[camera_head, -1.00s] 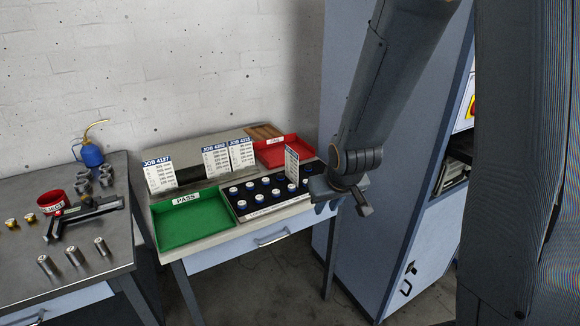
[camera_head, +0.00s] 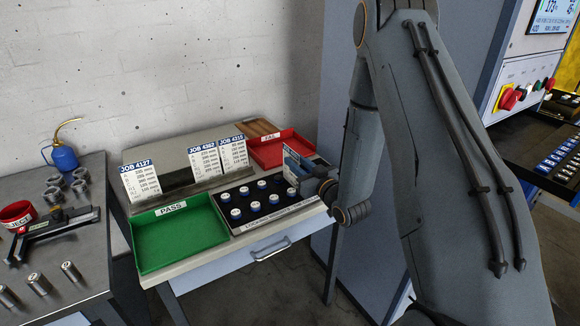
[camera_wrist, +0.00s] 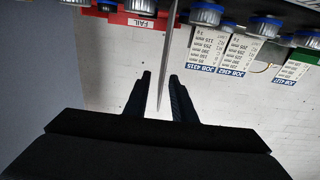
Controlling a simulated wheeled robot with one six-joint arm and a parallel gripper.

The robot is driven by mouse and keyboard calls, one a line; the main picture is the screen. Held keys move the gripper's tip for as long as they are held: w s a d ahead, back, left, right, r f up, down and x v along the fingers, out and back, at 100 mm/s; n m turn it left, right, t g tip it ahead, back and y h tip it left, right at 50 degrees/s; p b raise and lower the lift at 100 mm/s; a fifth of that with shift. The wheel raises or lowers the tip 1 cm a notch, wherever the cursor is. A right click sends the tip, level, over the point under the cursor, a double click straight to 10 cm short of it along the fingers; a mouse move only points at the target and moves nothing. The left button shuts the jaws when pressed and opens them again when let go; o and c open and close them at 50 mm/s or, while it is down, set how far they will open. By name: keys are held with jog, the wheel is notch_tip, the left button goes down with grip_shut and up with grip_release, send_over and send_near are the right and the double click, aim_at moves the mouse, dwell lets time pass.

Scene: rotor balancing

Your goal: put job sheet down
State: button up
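A white job sheet (camera_head: 291,171) stands upright at the right end of the black tray of capped pots, partly hidden by my gripper (camera_head: 306,174) in the head view. In the wrist view my gripper (camera_wrist: 160,78) has its two dark fingers apart. The sheet (camera_wrist: 166,60) shows nearly edge-on between them, nearer the right finger, with a gap to the left one. Three other job sheets, JOB 4127 (camera_head: 141,180), JOB 4362 (camera_head: 204,160) and JOB 4315 (camera_head: 233,153), stand in the rack (camera_head: 180,193) at the back of the bench.
The black tray (camera_head: 262,221) holds several blue pots with white caps. The green PASS tray (camera_head: 178,240) is empty, in front of the rack. The red FAIL tray (camera_head: 280,151) is behind my gripper. A metal table with an oil can (camera_head: 62,157) stands at left.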

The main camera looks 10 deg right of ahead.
jog(key=p+x, duration=0.2)
jog(key=x, duration=0.5)
jog(key=shift+p, duration=0.3)
jog(key=shift+f, duration=0.15)
grip_shut()
